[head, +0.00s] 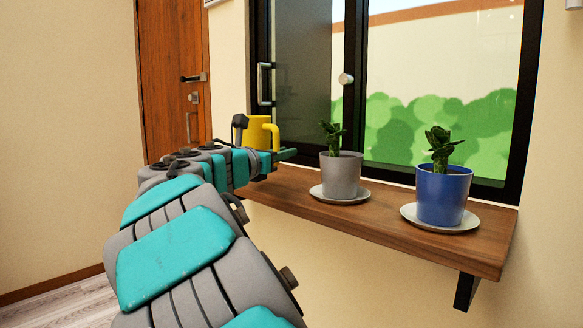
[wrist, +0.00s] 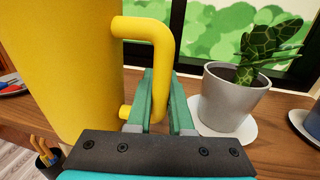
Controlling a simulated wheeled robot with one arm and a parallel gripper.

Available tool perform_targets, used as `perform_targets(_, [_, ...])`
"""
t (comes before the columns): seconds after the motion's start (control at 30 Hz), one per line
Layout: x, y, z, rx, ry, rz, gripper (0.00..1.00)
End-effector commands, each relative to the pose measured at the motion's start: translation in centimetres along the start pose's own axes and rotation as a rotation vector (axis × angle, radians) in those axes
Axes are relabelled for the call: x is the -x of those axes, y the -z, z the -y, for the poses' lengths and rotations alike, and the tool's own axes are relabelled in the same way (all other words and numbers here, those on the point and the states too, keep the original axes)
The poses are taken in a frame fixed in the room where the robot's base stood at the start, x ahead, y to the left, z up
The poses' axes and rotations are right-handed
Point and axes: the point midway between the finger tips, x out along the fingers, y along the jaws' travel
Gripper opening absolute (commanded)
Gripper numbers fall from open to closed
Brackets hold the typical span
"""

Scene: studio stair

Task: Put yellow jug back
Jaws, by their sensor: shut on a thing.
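The yellow jug (head: 258,131) is at the left end of the wooden shelf in the head view, partly hidden behind my arm. In the wrist view the jug's body (wrist: 68,75) fills the left side, with its handle (wrist: 160,70) towards the right. My gripper (wrist: 166,108) is shut on the jug's handle, one green finger on each side of it. The gripper also shows in the head view (head: 285,154), near the shelf's left end. The jug looks upright. Its base is hidden, so I cannot tell whether it touches the shelf.
On the wooden shelf (head: 380,226) a grey potted plant (head: 341,172) on a saucer stands close right of my gripper, and a blue potted plant (head: 443,195) stands further right. The window (head: 440,90) is behind them. A dark container (wrist: 48,160) with tools is low left.

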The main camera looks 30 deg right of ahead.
Motion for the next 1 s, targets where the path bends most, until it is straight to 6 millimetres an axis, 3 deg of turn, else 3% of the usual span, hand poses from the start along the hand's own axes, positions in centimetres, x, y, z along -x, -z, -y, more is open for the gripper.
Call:
perform_targets(0.1, [-2.7, 0.5, -0.7, 0.002, 0.003, -0.002, 0.0])
perform_targets(0.4, [-7.9, 1.0, -2.2, 0.0, 0.002, -0.001, 0.0])
perform_targets(0.8, [-10.3, 1.2, -3.0, 0.001, 0.0, 0.001, 0.0])
perform_targets(1.0, [-10.1, 3.8, -2.9, 0.004, -0.001, 0.0, 0.0])
